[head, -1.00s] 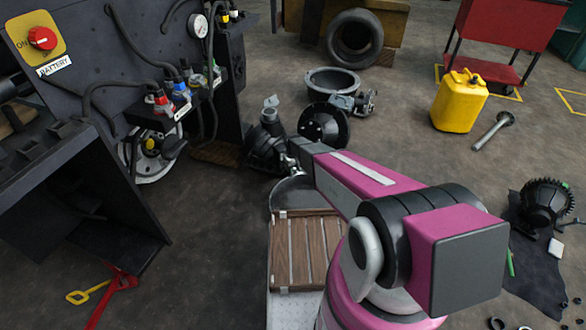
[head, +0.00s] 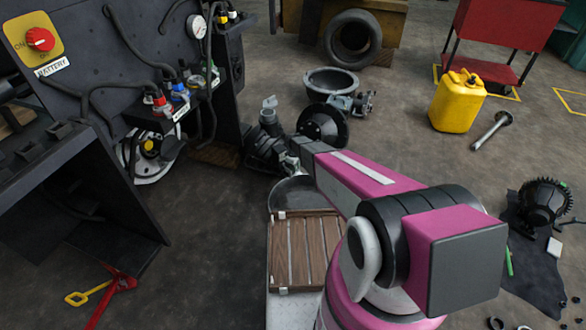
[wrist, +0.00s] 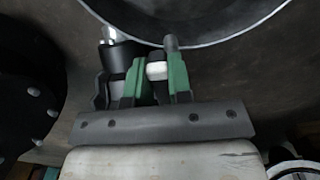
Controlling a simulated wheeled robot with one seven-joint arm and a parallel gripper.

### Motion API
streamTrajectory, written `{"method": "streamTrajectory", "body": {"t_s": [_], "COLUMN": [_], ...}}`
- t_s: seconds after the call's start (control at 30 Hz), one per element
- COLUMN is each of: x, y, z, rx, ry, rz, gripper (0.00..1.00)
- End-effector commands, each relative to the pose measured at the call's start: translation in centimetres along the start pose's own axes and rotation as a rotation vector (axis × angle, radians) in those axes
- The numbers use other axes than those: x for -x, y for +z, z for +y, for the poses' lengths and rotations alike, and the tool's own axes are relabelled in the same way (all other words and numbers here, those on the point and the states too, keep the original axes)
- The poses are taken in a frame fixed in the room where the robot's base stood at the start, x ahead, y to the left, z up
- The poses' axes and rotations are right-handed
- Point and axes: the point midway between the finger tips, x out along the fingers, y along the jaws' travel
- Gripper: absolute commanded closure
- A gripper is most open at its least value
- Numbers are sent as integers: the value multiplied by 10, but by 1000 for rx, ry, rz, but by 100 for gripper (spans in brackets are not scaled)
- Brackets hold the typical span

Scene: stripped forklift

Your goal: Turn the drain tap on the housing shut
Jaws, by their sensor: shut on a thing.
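My gripper (wrist: 158,76) shows in the wrist view with two green-padded fingers. It is shut on a small white-ended piece (wrist: 157,70), which looks like the tap's handle. A dark cylinder with a shiny metal tip (wrist: 112,48) sits just left of the fingers. In the head view the dark ribbed housing (head: 264,148) stands on the floor at the end of my arm. My fingertips and the drain tap cannot be made out there, so the tap's exact angle cannot be told.
A shallow grey pan (head: 291,192) lies in front of the housing, by a wooden slatted crate (head: 303,255). A black round flange (head: 323,124) and a basin (head: 331,83) stand behind. The forklift body (head: 90,90) is at left.

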Motion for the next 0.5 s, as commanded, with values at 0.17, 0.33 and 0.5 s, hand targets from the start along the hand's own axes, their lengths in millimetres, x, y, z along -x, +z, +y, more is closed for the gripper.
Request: {"method": "streamTrajectory", "body": {"t_s": [0.17, 0.33, 0.5], "x": [0, 1, 1], "y": [-1, -3, -5], "z": [8, 14, 20], "rx": [167, 326, 474], "ry": [0, 1, 1], "rz": [1, 1, 1], "gripper": [100, 100, 100]}}
